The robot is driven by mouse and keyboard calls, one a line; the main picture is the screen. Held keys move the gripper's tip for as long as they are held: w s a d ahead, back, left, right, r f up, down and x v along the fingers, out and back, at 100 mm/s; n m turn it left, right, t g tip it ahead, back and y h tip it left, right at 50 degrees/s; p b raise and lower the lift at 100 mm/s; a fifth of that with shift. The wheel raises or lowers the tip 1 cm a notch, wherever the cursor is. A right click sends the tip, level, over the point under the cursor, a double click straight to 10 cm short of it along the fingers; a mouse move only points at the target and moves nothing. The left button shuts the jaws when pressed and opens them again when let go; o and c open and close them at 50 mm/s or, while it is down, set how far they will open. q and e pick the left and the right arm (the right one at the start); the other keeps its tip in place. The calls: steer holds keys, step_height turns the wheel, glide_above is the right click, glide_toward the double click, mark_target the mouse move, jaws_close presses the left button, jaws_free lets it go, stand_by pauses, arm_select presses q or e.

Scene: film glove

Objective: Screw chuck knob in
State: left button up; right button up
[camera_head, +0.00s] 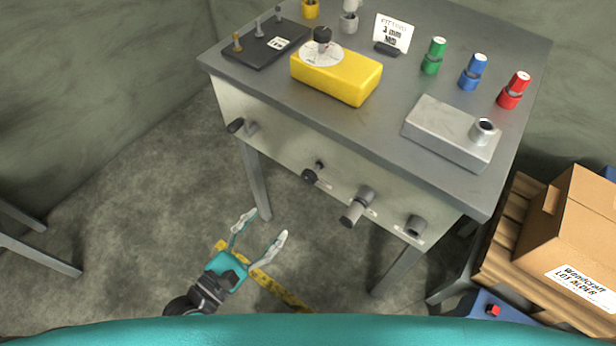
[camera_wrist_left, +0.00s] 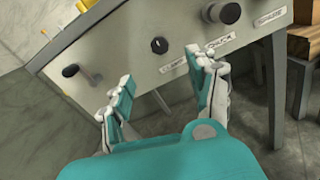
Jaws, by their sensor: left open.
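The steel bench's front panel (camera_head: 285,150) carries a row of controls. My left gripper (camera_head: 264,228) is open and empty, low in front of the panel, apart from every knob. It also shows in the left wrist view (camera_wrist_left: 160,66). My right gripper is out of view.
On the bench top are a yellow block (camera_head: 345,80), a grey metal block (camera_head: 445,132) and several coloured cylinders. A cardboard box (camera_head: 575,230) stands right. Floor ahead is free.

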mark_target(307, 180)
arm_select(q)
steer(key=p+x, duration=0.1)
steer(key=x, duration=1.4)
steer(key=shift+w, duration=0.2)
steer(key=shift+c, duration=0.2)
steer(key=c, duration=1.2)
